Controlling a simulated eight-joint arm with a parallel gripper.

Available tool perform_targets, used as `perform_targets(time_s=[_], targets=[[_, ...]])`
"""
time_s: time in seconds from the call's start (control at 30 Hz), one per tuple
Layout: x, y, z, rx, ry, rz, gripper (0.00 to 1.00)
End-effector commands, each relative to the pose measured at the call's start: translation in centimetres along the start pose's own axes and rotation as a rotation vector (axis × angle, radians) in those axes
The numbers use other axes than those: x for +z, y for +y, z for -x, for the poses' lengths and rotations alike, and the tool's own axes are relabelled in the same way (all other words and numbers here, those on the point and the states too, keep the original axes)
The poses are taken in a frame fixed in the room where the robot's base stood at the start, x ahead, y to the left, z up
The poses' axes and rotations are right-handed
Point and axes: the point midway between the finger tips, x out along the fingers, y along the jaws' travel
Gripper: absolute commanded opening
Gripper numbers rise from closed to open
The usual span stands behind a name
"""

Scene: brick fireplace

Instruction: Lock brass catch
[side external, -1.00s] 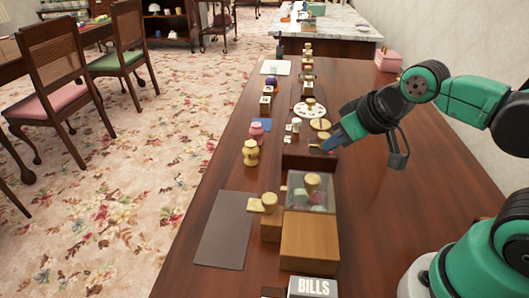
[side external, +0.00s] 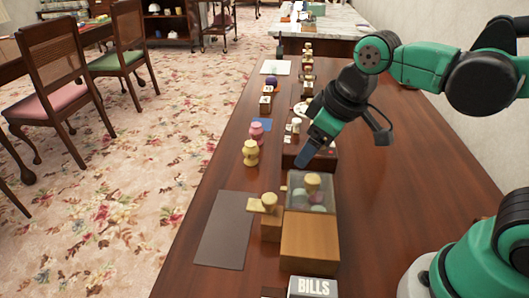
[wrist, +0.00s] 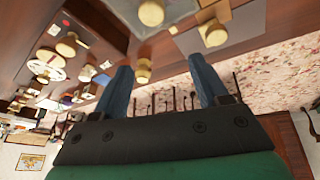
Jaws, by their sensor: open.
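My gripper (side external: 306,160) is open and points down in the side external view, with nothing visible between its fingers. It is in front of a dark reddish-brown box (side external: 293,160) and just behind a wooden box with a clear lid (side external: 310,240). In the wrist view, both blue fingers of my gripper (wrist: 159,68) are spread apart. A yellow knobbed jar (wrist: 143,72) shows between them, farther off. I cannot clearly pick out the brass catch. My gripper covers part of the reddish-brown box.
A wooden block with yellow knobs (side external: 269,222) stands left of the clear-lidded box. A yellow jar (side external: 250,153) and pink jar (side external: 256,132) stand to the left. A dark mat (side external: 225,235) lies near the front left.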

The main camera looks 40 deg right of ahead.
Motion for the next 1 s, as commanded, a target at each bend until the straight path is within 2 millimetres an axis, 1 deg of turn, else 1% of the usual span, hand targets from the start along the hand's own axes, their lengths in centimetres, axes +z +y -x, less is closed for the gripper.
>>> perform_targets(time_s=[0.03,0.2,0.33,0.4,0.53,0.8,1.0], targets=[[-1.0,-1.1,-0.2,-0.032,-0.053,0.105,0.67],[-2.7,-4.4,-1.2,-0.136,-0.223,0.43,0.67],[-3.2,-6.1,-1.8,-0.192,-0.301,0.587,0.67],[-3.3,-6.5,-1.9,-0.208,-0.323,0.63,0.67],[-3.1,-6.8,-2.6,-0.217,-0.335,0.654,0.67],[-2.0,-7.1,-5.7,-0.217,-0.332,0.65,0.67],[-1.4,-7.2,-7.0,-0.217,-0.331,0.648,0.67]])
